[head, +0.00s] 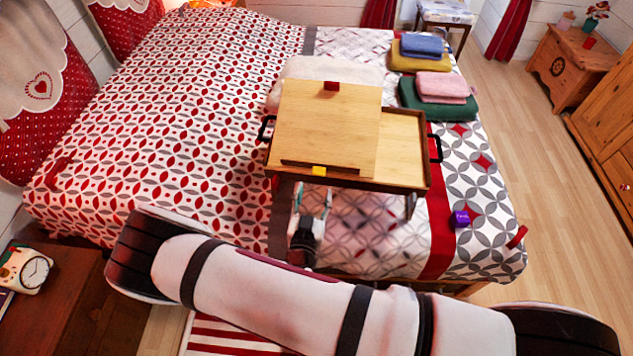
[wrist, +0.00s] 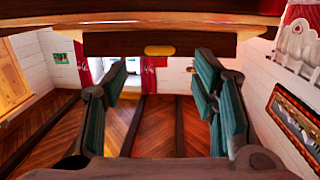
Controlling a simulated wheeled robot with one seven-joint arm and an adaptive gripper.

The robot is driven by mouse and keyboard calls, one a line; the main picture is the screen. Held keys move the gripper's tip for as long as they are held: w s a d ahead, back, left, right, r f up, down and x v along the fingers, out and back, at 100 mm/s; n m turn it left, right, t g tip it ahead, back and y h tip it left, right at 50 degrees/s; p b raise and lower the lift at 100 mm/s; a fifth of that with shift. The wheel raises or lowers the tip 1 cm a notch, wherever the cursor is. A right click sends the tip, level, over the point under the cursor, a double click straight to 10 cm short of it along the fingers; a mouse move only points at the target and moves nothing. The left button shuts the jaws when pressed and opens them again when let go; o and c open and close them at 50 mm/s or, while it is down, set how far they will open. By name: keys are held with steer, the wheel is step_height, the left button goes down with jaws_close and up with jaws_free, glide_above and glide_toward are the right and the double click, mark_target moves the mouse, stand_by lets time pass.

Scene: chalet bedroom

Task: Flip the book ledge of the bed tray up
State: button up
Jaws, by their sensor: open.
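The wooden bed tray (head: 405,150) stands on the bed, with a light, apparently tilted panel (head: 325,120). The book ledge (head: 345,168) looks like a dark strip along the panel's near edge, with a yellow tab (head: 319,171) at its middle. In the wrist view, a dark bar (wrist: 110,45) with the yellow tab (wrist: 160,50) crosses above the fingers. My gripper (head: 312,192) is just in front of the tray's near side, below the tab. It also shows in the wrist view (wrist: 160,80), open and empty, apparently apart from the tab. My arm hides part of the bed front.
Black handles (head: 435,148) flank the tray, and a red tab (head: 331,86) sits at the panel's top. Folded towels (head: 440,88) lie behind right. A clock (head: 33,272) stands on the nightstand at left.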

steer(key=s, duration=0.5)
steer(key=shift+s+a+r, duration=0.15)
steer(key=shift+a+r, duration=0.05)
steer(key=shift+a, duration=0.1)
